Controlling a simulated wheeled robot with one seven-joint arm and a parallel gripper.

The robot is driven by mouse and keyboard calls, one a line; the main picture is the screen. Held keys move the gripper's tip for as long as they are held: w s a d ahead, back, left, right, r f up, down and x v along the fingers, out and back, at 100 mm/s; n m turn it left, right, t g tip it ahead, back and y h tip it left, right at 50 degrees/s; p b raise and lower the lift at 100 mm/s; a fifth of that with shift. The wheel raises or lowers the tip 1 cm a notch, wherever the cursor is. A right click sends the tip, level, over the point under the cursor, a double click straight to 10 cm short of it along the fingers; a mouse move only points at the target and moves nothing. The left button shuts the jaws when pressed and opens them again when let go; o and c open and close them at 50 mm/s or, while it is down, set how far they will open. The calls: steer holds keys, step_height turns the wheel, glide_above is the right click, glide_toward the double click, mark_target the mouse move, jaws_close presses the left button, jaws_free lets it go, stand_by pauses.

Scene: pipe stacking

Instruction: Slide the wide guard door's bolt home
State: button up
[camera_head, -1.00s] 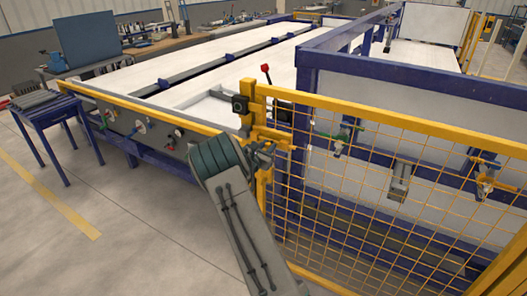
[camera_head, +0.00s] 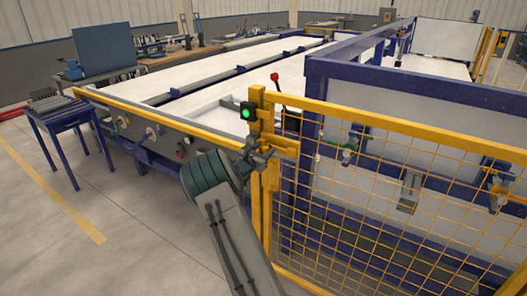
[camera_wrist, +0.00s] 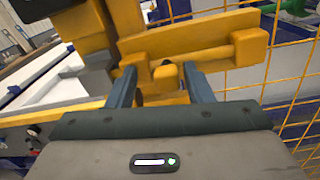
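The wide guard door (camera_head: 390,200) is a yellow frame with wire mesh, standing in line with its yellow post (camera_head: 257,205). The yellow bolt assembly (camera_wrist: 195,38) lies level across the upper part of the wrist view, its left end against the yellow post there. The bolt's short knob (camera_wrist: 166,77) hangs between my fingers. My gripper (camera_wrist: 160,82) has its two blue-grey fingers apart, one on each side of the knob, with small gaps visible. In the head view my gripper (camera_head: 257,160) is at the bolt, partly hidden by my wrist. A box on the post shows a green light (camera_head: 246,113).
A long blue-framed machine with white beds (camera_head: 230,75) stands behind the post. A small blue table (camera_head: 65,115) is at the left. Mesh runs close to the right of my gripper. The floor at the left front is clear.

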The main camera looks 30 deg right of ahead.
steer(key=shift+s, duration=0.1)
steer(key=b+v, duration=0.3)
steer(key=v, duration=1)
steer(key=shift+a, duration=0.35)
steer(key=shift+s, duration=0.1)
